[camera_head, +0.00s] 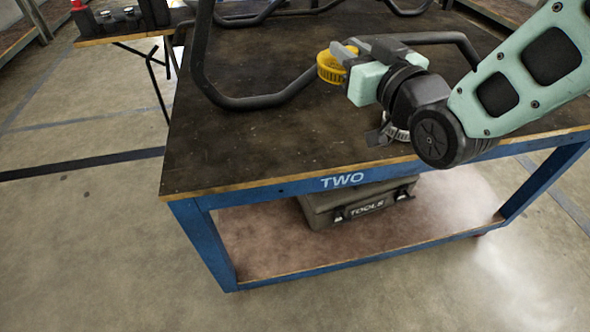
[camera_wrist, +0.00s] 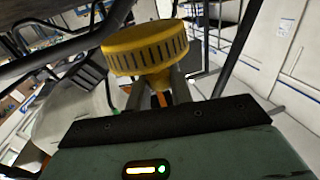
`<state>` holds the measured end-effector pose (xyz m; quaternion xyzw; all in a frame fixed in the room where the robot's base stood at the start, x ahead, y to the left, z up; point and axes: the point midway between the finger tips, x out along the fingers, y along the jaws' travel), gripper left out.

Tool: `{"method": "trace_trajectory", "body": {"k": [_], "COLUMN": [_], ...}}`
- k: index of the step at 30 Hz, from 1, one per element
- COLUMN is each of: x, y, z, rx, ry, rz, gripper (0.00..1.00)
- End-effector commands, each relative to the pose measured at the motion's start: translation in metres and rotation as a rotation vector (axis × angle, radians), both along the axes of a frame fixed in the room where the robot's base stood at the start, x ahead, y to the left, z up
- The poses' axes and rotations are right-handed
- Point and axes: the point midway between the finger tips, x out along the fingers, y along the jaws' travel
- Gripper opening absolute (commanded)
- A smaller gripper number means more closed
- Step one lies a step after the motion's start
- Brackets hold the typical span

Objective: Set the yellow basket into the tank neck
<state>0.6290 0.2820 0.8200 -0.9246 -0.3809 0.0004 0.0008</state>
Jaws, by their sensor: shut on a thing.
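The yellow basket (camera_head: 330,66) is a round, slotted piece held at the tips of my gripper (camera_head: 346,50), above the dark tabletop. In the wrist view the yellow basket (camera_wrist: 146,47) shows its slotted rim, with a narrower yellow part below it between the two grey fingers of my gripper (camera_wrist: 160,95). My gripper is shut on it. The tank neck cannot be made out for sure. A pale rounded surface shows behind the fingers at left in the wrist view, and I cannot tell whether it is the tank.
Black tube frames (camera_head: 262,100) stand on the dark table (camera_head: 240,150), close to my gripper. A tool case (camera_head: 356,205) sits on the lower shelf. The table's front left is clear.

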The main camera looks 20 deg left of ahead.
Motion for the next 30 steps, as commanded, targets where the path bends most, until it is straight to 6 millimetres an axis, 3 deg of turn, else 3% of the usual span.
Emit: {"method": "trace_trajectory", "body": {"k": [1, 6, 10, 23, 30], "x": [-0.016, -0.053, -0.069, -0.074, -0.074], "y": [0.015, 0.045, 0.056, 0.059, 0.059], "z": [-0.017, -0.025, -0.027, -0.027, -0.063], "rx": [0.004, 0.002, -0.001, -0.002, -0.005], "ry": [-0.004, -0.003, -0.002, -0.001, 0.001], "rz": [0.038, 0.123, 0.157, 0.167, 0.167], "gripper": [0.0, 0.0, 0.0, 0.0, 0.0]}}
